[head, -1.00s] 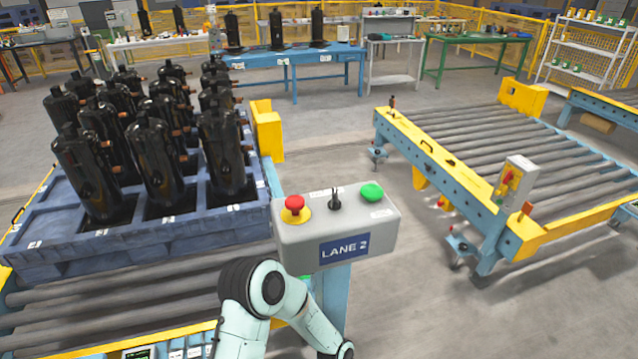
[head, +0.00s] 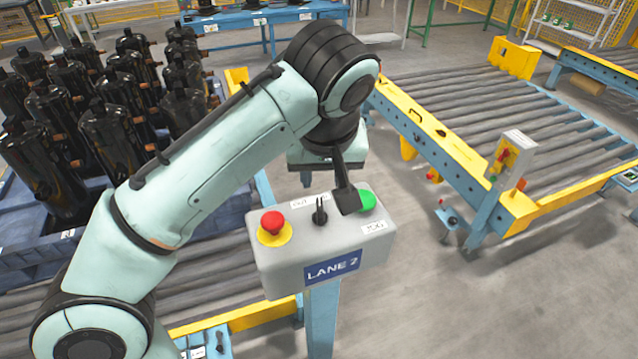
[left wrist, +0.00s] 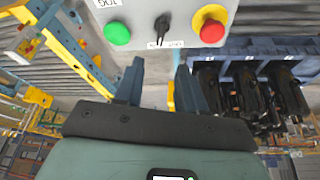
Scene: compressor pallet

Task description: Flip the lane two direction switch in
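The lane two control box (head: 318,262) is a grey box on a blue post with a "LANE 2" plate. Its small black direction switch (head: 320,212) stands on the top face between a red stop button (head: 272,222) and a green button (head: 366,202). In the left wrist view the switch (left wrist: 162,24) lies beyond the fingertips, roughly in line with the gap between them. My left gripper (head: 346,198) hangs over the box beside the switch, near the green button. In the left wrist view its two fingers (left wrist: 159,70) are apart with nothing between them. My right gripper is out of view.
A blue pallet (head: 225,215) with several black compressors (head: 125,85) is on the left, behind my left arm. A roller conveyor (head: 500,110) with a yellow and blue frame stands on the right. The floor (head: 430,300) to the right of the box is clear.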

